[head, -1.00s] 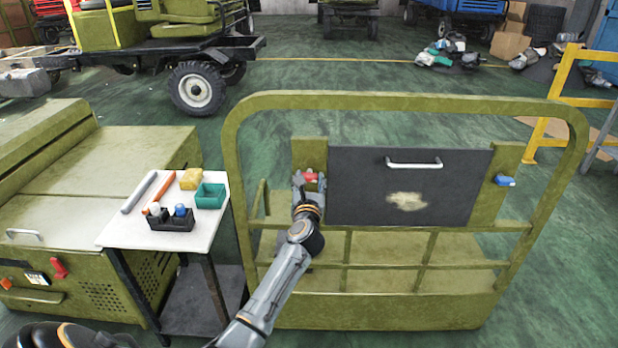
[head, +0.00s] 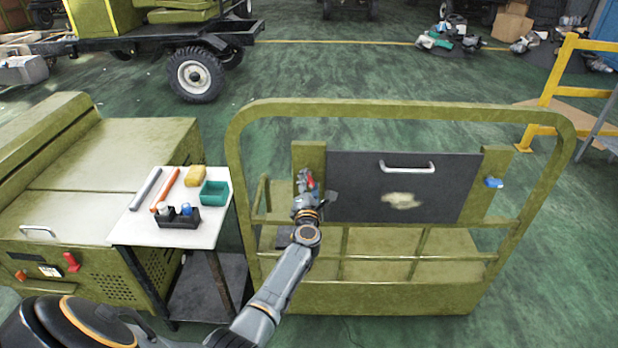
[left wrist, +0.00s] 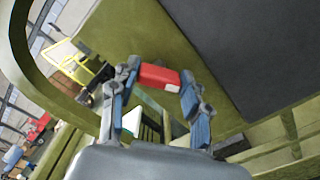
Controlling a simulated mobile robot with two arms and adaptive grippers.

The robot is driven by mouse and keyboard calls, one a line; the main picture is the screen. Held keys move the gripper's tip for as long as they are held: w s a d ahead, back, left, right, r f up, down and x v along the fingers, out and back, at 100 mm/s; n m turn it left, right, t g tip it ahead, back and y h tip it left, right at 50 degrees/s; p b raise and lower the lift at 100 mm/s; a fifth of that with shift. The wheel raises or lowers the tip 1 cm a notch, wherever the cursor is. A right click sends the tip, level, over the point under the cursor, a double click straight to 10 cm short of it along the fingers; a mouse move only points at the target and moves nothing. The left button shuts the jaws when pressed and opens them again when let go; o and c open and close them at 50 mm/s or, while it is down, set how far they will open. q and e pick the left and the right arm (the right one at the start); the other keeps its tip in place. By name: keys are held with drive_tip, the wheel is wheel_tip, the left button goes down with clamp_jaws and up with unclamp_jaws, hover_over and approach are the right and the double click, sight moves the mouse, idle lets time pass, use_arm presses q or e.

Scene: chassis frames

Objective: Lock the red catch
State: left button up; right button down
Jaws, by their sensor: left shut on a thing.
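The red catch (head: 310,182) is on the olive post at the left side of the dark panel (head: 355,190). My left gripper (head: 306,184) is at the catch, its fingers closed on it and partly covering it. In the left wrist view, the red catch (left wrist: 159,77) lies between the two fingertips of my left gripper (left wrist: 160,82). The blue catch (head: 493,182) is on the post at the right side of the panel, with no gripper near it. My right gripper is not in view.
An olive rail frame (head: 400,112) surrounds the panel. A white-topped table (head: 150,235) with a green bin (head: 215,193), a black holder and tools stands to the left, beside an olive cabinet (head: 110,160). Open green floor lies behind the frame.

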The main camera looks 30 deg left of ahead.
use_arm(q)
drive_tip(key=m+p, duration=0.2)
drive_tip(key=m, duration=0.2)
drive_tip(key=shift+f+m+p, duration=0.1)
drive_tip(key=shift+m+p, duration=0.25)
drive_tip(key=shift+m, duration=0.95)
drive_tip(key=o, duration=1.2)
drive_tip(key=shift+c, duration=0.2)
drive_tip(key=shift+d, duration=0.1)
drive_tip(key=shift+s+d+f, duration=0.1)
drive_tip(key=shift+s+d, duration=0.05)
drive_tip(key=shift+s, duration=0.05)
drive_tip(key=v, duration=0.7)
